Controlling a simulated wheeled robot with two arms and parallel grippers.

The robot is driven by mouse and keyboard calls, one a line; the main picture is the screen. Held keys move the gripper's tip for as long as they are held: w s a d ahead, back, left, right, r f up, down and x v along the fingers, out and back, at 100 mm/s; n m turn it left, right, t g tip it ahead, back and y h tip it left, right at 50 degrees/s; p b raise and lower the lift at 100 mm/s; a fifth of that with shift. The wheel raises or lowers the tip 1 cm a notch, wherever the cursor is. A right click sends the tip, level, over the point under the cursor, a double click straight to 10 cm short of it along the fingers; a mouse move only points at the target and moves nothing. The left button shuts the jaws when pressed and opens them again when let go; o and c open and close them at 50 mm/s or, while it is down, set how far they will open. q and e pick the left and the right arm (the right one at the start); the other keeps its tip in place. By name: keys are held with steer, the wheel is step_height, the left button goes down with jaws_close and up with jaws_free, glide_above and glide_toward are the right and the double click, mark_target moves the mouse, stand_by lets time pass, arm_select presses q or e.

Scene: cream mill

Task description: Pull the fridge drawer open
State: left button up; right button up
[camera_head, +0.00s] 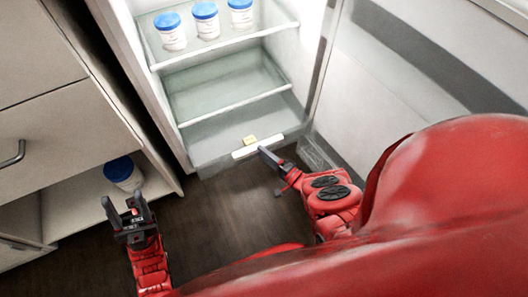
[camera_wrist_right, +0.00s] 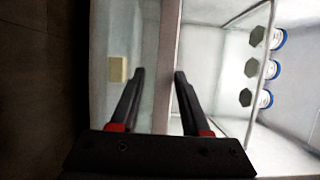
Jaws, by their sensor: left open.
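The fridge drawer (camera_head: 215,148) is the low, pale greenish bin at the bottom of the open fridge; it looks closed. A white bar handle (camera_head: 245,153) runs along its front beside a small yellow label (camera_head: 249,140). My right gripper (camera_head: 265,153) is at the handle's right part; one finger hides the other in the head view. In the right wrist view, its fingers (camera_wrist_right: 159,74) stand apart on either side of a pale bar, apparently the handle, with the label (camera_wrist_right: 118,69) to the left. My left gripper (camera_head: 124,212) is open and empty, low at the left, away from the fridge.
Several blue-lidded white tubs (camera_head: 206,21) stand on the upper fridge shelf. The open fridge door (camera_head: 400,60) is at the right. A cabinet (camera_head: 60,130) stands at the left, with another blue-lidded tub (camera_head: 122,174) in its lower recess. Dark floor (camera_head: 225,215) before the fridge is clear.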

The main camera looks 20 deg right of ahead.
steer(key=shift+o, duration=0.6)
steer(key=shift+w+r, duration=0.1)
steer(key=p+v, duration=0.2)
steer(key=v, duration=1.5)
steer(key=shift+d+f, duration=0.2)
